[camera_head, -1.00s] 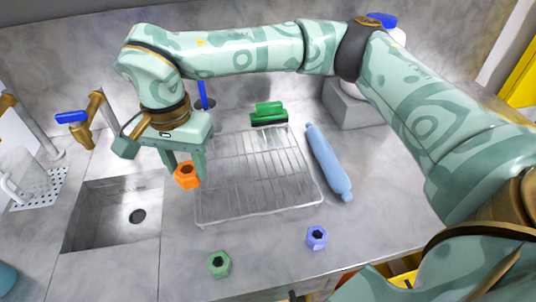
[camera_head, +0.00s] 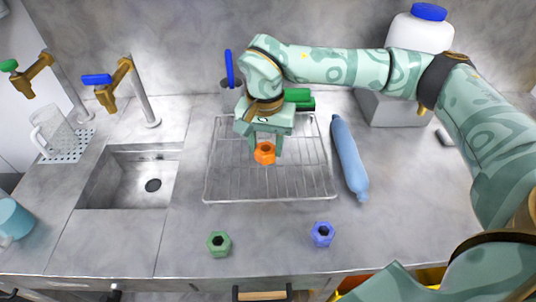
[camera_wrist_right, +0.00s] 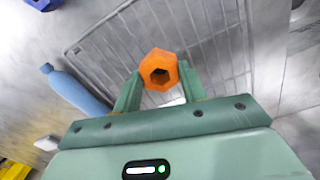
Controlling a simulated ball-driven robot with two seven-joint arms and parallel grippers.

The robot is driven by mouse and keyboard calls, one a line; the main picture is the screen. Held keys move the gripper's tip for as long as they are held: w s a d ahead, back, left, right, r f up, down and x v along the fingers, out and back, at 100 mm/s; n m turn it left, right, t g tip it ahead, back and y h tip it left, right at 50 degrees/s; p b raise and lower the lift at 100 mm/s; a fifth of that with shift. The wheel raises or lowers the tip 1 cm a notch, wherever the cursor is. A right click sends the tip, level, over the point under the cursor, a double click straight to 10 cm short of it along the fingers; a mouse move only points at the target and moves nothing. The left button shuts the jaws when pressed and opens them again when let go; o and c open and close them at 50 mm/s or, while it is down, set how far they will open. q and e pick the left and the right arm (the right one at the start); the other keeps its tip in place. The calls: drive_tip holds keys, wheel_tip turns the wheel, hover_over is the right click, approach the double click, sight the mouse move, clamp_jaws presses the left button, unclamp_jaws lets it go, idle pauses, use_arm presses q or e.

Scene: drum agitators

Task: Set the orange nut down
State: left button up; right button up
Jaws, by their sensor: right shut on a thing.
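The orange nut (camera_head: 264,153) is a six-sided piece with a hole through it. My right gripper (camera_head: 265,147) is shut on it and holds it over the wire rack (camera_head: 225,188). In the right wrist view the nut (camera_wrist_right: 160,70) sits between the two green fingertips (camera_wrist_right: 158,85), with the rack's bars beyond it. I cannot tell how high above the rack it is. A green nut (camera_head: 219,244) and a blue nut (camera_head: 322,234) stand on the counter in front of the rack. My left gripper does not show.
A light blue bottle-like roller (camera_head: 349,157) lies right of the rack. A green block (camera_head: 299,96) is behind it. The sink (camera_head: 130,178), two taps (camera_head: 121,78) and a glass jug (camera_head: 52,133) are left. The counter's front middle (camera_head: 270,240) is free between the nuts.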

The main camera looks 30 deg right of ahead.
sight(269, 146)
drive_tip(key=shift+w+d+f, duration=0.1)
drive_tip(key=shift+d+f, duration=0.1)
drive_tip(key=shift+f, duration=0.05)
drive_tip(key=f, duration=0.2)
drive_tip(key=f+b, duration=0.1)
drive_tip(key=shift+w+d+f, duration=0.1)
drive_tip(key=shift+d+f, duration=0.15)
drive_tip(key=shift+f, duration=0.1)
drive_tip(key=o, duration=1.2)
drive_tip(key=shift+f, duration=0.1)
